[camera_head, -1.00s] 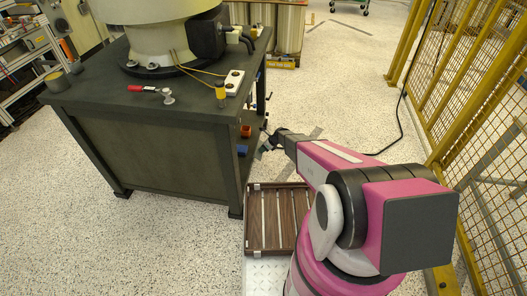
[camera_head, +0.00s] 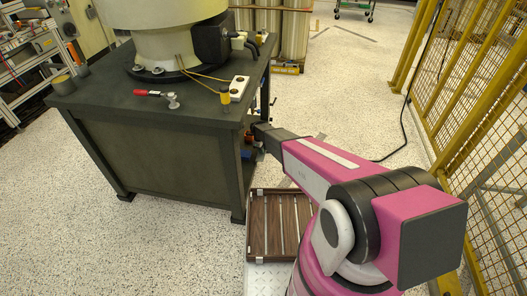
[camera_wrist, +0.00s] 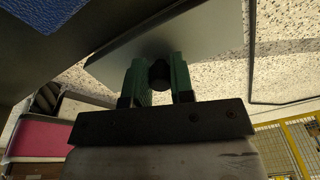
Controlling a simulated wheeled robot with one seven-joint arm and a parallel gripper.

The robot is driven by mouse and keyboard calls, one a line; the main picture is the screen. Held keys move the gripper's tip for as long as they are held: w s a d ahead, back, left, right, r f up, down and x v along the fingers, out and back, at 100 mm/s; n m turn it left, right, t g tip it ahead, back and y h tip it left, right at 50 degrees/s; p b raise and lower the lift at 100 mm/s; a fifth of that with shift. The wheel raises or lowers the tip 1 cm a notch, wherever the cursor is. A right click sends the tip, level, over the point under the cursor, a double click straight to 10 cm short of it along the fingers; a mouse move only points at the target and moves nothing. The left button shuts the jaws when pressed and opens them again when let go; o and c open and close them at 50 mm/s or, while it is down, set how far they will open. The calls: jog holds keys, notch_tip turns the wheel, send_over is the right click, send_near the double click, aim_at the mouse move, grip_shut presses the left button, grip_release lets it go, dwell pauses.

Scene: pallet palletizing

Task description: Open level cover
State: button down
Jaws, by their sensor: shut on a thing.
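In the wrist view, the two green fingers of my gripper (camera_wrist: 159,80) are closed around a small dark round knob (camera_wrist: 159,70). The knob stands against a flat grey panel (camera_wrist: 205,35), which looks like the level cover and sits tilted across the upper middle. The wrist view does not show clearly whether a gap has opened behind it. In the head view, my arm reaches to the right side of a dark workbench (camera_head: 150,160). My fingers, the knob and the panel cannot be made out there.
A large machine base (camera_head: 165,40) and a red-handled clamp (camera_head: 150,94) are on the bench top. A slatted wooden crate (camera_head: 280,225) is on the floor beside my arm. A yellow mesh fence (camera_head: 480,90) stands at the right.

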jog(key=shift+a+r+h, duration=0.1)
jog(key=shift+a+h, duration=0.1)
jog(key=shift+h, duration=0.2)
jog(key=c, duration=1)
grip_release()
jog(key=shift+r, duration=0.1)
jog(key=v, duration=1)
jog(key=shift+w+a+r, duration=0.15)
jog(key=shift+r, duration=0.15)
